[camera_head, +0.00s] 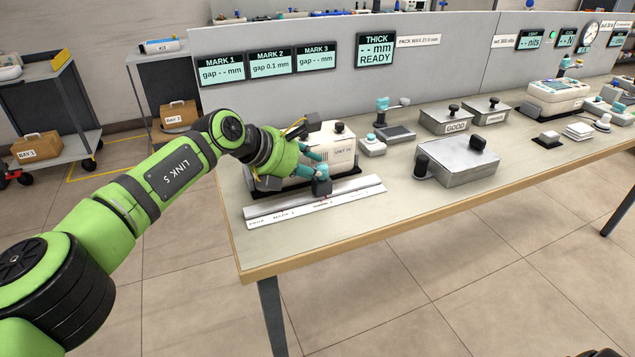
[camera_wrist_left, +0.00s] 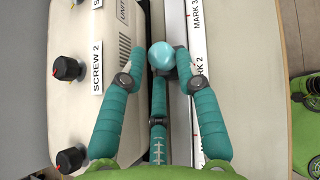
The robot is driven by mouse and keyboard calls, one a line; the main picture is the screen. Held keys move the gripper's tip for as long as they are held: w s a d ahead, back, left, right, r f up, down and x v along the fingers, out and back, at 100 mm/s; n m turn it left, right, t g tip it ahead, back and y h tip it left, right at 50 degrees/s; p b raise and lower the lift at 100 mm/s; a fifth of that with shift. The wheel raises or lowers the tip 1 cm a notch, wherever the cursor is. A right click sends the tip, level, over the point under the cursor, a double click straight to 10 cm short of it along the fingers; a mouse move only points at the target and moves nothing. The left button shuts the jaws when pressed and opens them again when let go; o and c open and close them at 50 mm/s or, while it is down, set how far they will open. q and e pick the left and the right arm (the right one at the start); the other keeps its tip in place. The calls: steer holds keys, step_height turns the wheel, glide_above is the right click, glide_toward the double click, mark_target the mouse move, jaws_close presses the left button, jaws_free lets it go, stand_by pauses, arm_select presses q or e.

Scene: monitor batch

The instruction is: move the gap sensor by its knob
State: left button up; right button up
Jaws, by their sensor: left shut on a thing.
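The gap sensor (camera_head: 322,188) is a small dark block on the white marked strip (camera_head: 362,190) at the front left of the bench. Its round pale-teal knob (camera_wrist_left: 161,55) lies between my left fingertips in the left wrist view. My left gripper (camera_head: 318,172) is shut on this knob, reaching down from the left. In the left wrist view the MARK 2 and MARK 3 labels show beside the right finger. The MARK 2 display (camera_head: 270,63) reads gap 0.1 mm; the MARK 1 (camera_head: 220,69) and MARK 3 (camera_head: 316,57) displays show dashes. Fingers hide most of the sensor's top.
The cream unit (camera_head: 335,150) stands right behind the strip; its black screw knobs (camera_wrist_left: 67,68) show in the left wrist view. A metal box (camera_head: 457,168) with black knobs stands to the right. The bench front between them is clear.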

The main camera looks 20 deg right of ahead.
arm_select(q)
steer(key=shift+s+a+f, duration=0.1)
steer(key=shift+a+f, duration=0.05)
steer(key=shift+a, duration=0.45)
steer(key=shift+s+a+f, duration=0.1)
steer(key=shift+a+f, duration=0.05)
steer(key=shift+a, duration=0.45)
steer(key=shift+a+f, duration=0.1)
steer(key=shift+a, duration=1.3)
steer(key=shift+w+a+b, duration=0.15)
steer(key=shift+a+b, duration=0.2)
steer(key=shift+a, duration=1.75)
steer(key=shift+w+a+b, duration=0.15)
steer(key=shift+a+b, duration=0.15)
steer(key=shift+a, duration=2.25)
steer(key=o, duration=1.1)
steer(key=shift+o, duration=0.2)
steer(key=shift+r, duration=0.2)
steer(key=shift+w+a, duration=0.1)
